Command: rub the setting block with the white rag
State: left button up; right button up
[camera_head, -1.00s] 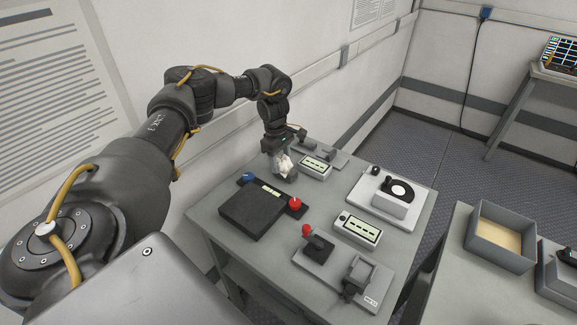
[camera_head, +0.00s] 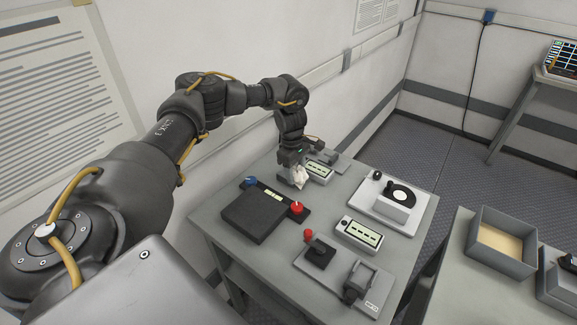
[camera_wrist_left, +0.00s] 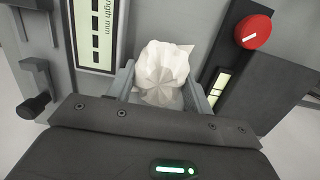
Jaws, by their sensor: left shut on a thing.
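My left gripper (camera_head: 293,172) is shut on the crumpled white rag (camera_head: 299,178). The rag also shows in the left wrist view (camera_wrist_left: 162,68), bunched between the fingers. It is low over the table, beside a grey unit with a display strip (camera_head: 318,170) and the black box (camera_head: 253,214) with a blue and a red knob. I cannot tell whether the rag touches a surface. No label says which thing is the setting block. In the left wrist view, the display unit (camera_wrist_left: 96,30) marked "length mm" is left of the rag and the red knob (camera_wrist_left: 253,32) right. My right gripper is not in view.
On the grey table (camera_head: 222,240) stand a white unit with a black disc (camera_head: 393,197), a second display unit (camera_head: 359,234) and a plate (camera_head: 335,280) with a black clamp and lever. A tray (camera_head: 500,240) is on another table at right. A wall stands behind.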

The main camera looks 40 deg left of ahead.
pick_arm(q)
jog(key=shift+d+r+p, duration=0.15)
jog(key=shift+r+p, duration=0.2)
jog(key=shift+p, duration=0.05)
jog(key=shift+w+r, duration=0.1)
jog(key=shift+r, duration=0.85)
notch_tip(320, 180, up, 6)
jog(key=p, duration=0.5)
jog(key=shift+f, duration=0.2)
